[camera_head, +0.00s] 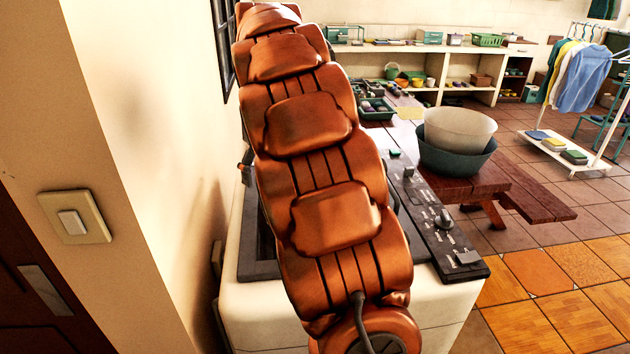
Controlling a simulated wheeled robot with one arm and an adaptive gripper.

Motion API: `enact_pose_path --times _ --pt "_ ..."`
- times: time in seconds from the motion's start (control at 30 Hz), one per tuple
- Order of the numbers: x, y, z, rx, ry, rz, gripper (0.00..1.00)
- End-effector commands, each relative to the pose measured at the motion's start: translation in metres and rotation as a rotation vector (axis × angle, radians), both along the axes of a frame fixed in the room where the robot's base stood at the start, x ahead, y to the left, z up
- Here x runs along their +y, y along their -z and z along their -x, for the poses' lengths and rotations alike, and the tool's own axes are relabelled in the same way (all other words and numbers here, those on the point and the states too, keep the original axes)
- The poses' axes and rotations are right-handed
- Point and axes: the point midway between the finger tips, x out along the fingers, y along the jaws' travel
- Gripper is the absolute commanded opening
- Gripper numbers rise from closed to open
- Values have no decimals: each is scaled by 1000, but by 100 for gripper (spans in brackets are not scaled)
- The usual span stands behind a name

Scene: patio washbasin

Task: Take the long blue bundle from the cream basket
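I see no long blue bundle in the camera_head view. A cream, wide-mouthed container (460,131) sits inside a dark green basin (455,160) on a reddish wooden table at the right of centre. I cannot tell whether this is the cream basket, and its inside is mostly hidden by its rim. A large orange-brown segmented arm, which appears to be mine, fills the middle of the view from bottom to top. My gripper does not show.
A white unit (440,318) with a dark top and control panel (432,225) stands close in front. A wall with a switch (75,217) is close on the left. The wooden table and bench (540,203) stand beyond. Shelves (455,70) and a clothes rack (575,165) are farther back. Tiled floor is open at lower right.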

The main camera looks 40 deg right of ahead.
Motion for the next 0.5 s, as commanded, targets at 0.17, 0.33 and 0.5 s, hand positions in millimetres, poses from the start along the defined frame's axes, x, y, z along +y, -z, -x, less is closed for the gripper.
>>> enact_pose_path --times 0.17,0.33,0.5 --pt "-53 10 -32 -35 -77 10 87" --pt "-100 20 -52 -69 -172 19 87" --pt "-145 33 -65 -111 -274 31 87"
